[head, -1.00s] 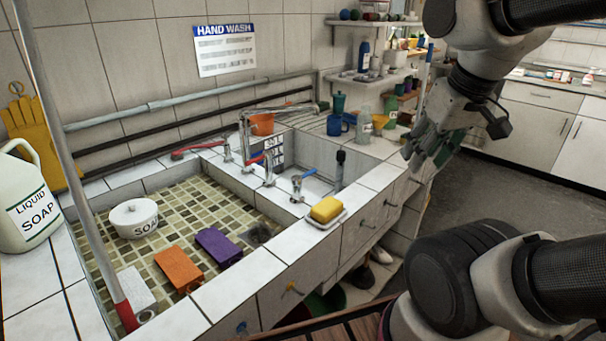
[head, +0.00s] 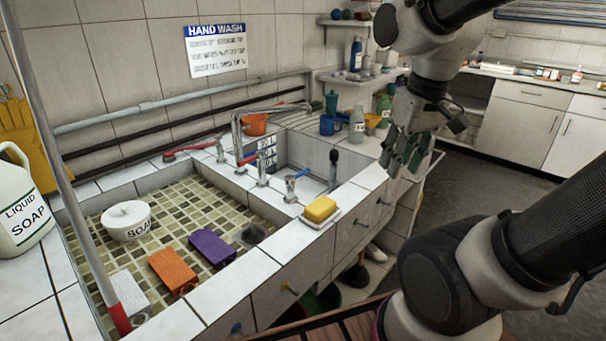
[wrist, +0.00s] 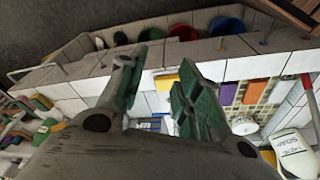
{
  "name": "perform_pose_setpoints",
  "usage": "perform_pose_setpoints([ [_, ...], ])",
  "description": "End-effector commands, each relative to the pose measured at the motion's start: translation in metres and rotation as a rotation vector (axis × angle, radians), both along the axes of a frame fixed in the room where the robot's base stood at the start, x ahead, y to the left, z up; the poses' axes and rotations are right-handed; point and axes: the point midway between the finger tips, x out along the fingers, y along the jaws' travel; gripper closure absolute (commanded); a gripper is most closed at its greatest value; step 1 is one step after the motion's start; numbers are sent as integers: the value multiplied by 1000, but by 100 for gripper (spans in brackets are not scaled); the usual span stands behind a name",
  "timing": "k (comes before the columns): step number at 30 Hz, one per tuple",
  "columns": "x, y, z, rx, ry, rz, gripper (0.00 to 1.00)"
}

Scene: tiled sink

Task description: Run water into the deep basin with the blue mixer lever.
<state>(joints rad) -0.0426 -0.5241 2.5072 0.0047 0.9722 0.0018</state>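The deep basin (head: 308,150) is set in the tiled counter, right of the shallow mosaic basin. A chrome tap (head: 238,135) arches over it from the left. I cannot tell which blue one is the mixer's. My gripper (head: 404,158) hangs right of the basin, apart from all levers. In the wrist view, my gripper (wrist: 157,68) is open and empty. I see no running water.
A yellow sponge (head: 320,208) lies on a dish at the front edge. A dark upright rod (head: 333,170) stands in the deep basin's front. A bottle (head: 357,125) and a blue mug (head: 327,124) stand behind. A slanted pole (head: 62,165) crosses the left.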

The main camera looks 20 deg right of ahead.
Motion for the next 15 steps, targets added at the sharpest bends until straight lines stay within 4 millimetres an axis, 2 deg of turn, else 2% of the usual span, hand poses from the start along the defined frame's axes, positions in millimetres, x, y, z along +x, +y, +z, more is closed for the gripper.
perform_pose_setpoints([
  [3, 43, 11, -16, 7, 99, 3, 66],
  [7, 98, 27, -39, 25, 163, -83, 66],
  [15, 212, 62, -99, 80, 201, -428, 66],
])
